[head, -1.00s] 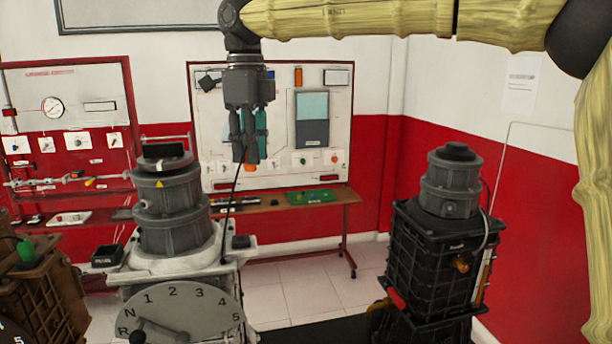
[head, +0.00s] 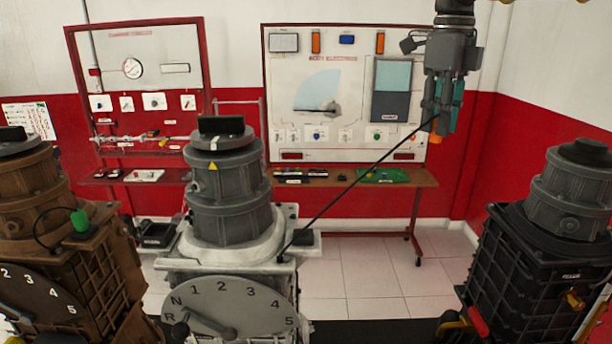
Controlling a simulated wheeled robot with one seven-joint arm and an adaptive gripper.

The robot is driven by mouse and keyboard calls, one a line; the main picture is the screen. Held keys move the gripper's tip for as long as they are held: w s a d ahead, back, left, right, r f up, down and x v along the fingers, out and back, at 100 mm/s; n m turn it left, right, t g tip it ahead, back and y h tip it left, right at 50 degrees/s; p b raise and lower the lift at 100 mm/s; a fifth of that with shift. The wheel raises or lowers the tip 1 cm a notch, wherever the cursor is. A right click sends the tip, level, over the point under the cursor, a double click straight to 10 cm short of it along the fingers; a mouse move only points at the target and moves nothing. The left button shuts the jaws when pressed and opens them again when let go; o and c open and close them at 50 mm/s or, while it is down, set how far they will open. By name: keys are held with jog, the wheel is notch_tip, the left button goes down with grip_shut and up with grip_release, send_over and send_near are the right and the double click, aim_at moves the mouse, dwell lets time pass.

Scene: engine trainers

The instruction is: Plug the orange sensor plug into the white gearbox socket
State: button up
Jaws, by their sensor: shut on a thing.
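My gripper (head: 446,108) hangs at the upper right in the head view, fingers down. It is shut on the orange plug (head: 433,134), of which only a small orange part shows by the fingertips. A thin black cable (head: 355,184) runs from the plug down left to the white gearbox (head: 178,267). This gearbox stands left of centre, with a grey cylindrical top and a numbered shift dial (head: 235,303) in front. The plug is well apart from it, higher and to the right. I cannot make out the socket.
A brown gearbox (head: 105,268) with a green plug (head: 80,220) stands at left. A black gearbox (head: 520,265) stands at right. A wall board (head: 345,95) and a shelf with a green circuit board (head: 383,175) are behind. Open tiled floor lies between the white and black gearboxes.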

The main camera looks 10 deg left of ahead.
jog(key=s+a+f+n+p, duration=0.3)
jog(key=a, duration=0.4)
jog(key=s+a+f+n+p, duration=0.3)
jog(key=a, duration=0.5)
jog(key=s+a+f+n+p, duration=0.3)
jog(key=a, duration=0.4)
jog(key=shift+s+a+f, duration=0.25)
jog(key=shift+s+f, duration=0.05)
jog(key=shift+s, duration=0.05)
jog(key=shift+d, duration=0.1)
jog(key=shift+f, duration=0.15)
jog(key=shift+f+b, duration=2.7)
jog(key=shift+b, duration=0.05)
jog(key=shift+p, duration=1.6)
jog(key=shift+f, duration=0.6)
jog(key=o, duration=1)
jog(key=shift+c, duration=0.2)
